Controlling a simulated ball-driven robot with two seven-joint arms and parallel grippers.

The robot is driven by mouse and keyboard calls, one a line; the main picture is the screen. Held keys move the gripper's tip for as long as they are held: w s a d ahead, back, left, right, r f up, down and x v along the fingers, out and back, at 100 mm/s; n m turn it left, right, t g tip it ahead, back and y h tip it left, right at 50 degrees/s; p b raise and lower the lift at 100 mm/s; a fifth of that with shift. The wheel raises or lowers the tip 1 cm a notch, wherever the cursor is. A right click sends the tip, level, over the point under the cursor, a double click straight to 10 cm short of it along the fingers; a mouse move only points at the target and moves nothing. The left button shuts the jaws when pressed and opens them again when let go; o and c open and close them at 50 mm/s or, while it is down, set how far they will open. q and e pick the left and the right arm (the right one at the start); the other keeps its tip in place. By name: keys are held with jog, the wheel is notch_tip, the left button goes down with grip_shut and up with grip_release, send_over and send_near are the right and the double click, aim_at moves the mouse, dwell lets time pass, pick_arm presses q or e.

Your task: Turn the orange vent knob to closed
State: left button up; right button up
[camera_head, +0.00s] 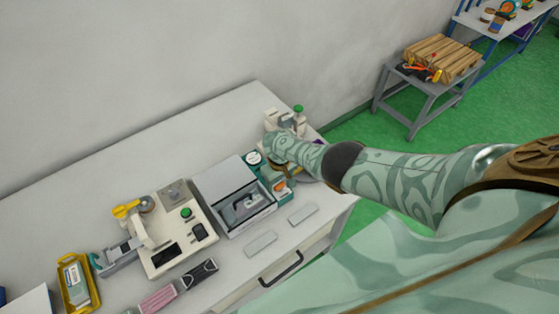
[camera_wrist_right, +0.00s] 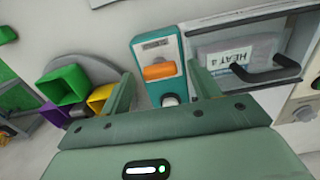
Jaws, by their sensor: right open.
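The orange vent knob (camera_wrist_right: 160,71) sits on the front of a teal panel (camera_wrist_right: 152,49) with a small label. Its bar lies roughly crosswise in the right wrist view. In the head view the knob (camera_head: 280,186) is partly hidden by my right gripper (camera_head: 284,173). My right gripper (camera_wrist_right: 161,74) is open, with its two fingers on either side of the knob in the wrist view. I cannot tell whether a finger touches it. My left gripper is not in view.
A grey-white box (camera_head: 209,180) with a dark handle stands beside the panel; its label reads HEAT 4. Purple (camera_wrist_right: 66,84), green and yellow bins are on the other side. A white machine (camera_head: 160,238) stands left on the bench. Two pale plates (camera_head: 261,244) lie in front.

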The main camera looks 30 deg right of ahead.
aim_at(280, 185)
notch_tip(280, 185, up, 16)
jog(key=p, duration=1.1)
jog(key=shift+p, duration=0.35)
jog(key=shift+f, duration=0.1)
